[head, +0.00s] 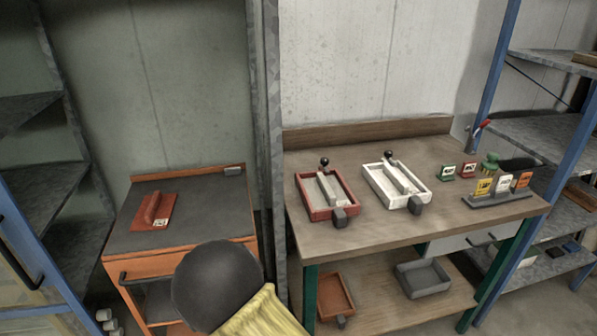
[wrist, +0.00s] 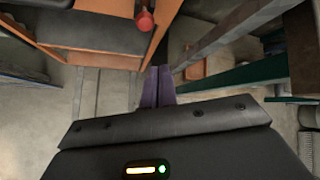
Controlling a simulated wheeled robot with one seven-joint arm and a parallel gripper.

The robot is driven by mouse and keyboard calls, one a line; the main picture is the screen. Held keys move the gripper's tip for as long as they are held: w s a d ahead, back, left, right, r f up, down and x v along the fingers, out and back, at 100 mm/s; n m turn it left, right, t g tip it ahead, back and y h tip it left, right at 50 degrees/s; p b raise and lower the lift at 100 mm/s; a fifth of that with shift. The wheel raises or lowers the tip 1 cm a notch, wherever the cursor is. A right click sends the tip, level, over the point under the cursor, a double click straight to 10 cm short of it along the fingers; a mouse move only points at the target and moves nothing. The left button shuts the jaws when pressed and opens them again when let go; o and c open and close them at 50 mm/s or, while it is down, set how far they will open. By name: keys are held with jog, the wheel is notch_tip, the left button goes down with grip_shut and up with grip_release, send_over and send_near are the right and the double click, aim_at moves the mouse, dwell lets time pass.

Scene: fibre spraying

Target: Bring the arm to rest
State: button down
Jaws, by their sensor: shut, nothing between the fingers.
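My gripper (wrist: 158,72) shows in the wrist view as two dark purple fingers side by side, pressed together with nothing between them. It points down over the gap between the orange cart (wrist: 90,58) and the wooden workbench with green legs (wrist: 232,82). Bare floor (wrist: 110,95) lies below the fingertips. The fingers touch nothing that I can see. In the head view my gripper is out of sight.
In the head view the orange cart (head: 190,258) carries a red float (head: 155,211). The workbench (head: 350,243) holds a red tray (head: 352,205), a white tray (head: 377,192) and a grey rack (head: 500,201). A metal post (head: 273,120) stands between them. Blue shelving flanks both sides.

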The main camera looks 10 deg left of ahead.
jog(key=d+r+m+g+h+p, duration=0.25)
jog(key=d+r+m, duration=0.35)
jog(key=d+m, duration=0.5)
jog(key=d+r+m+g+h+p, duration=0.1)
jog(key=d+r+m+h+p, duration=0.15)
jog(key=d+r+m, duration=0.85)
jog(key=s+d+r+m+g+y+p, duration=0.1)
jog(key=s+d+r+m+p, duration=0.2)
jog(key=s+d+m, duration=0.4)
jog(key=s+d+r+m+g+y+p, duration=0.2)
jog(key=s+d+m, duration=0.6)
jog(key=m, duration=0.7)
notch_tip(320, 180, up, 3)
jog(key=d+p, duration=0.1)
jog(key=d, duration=0.1)
jog(key=shift+s+d+f+m, duration=0.15)
jog(key=shift+s+d+m, duration=0.05)
jog(key=shift+d+m, duration=0.2)
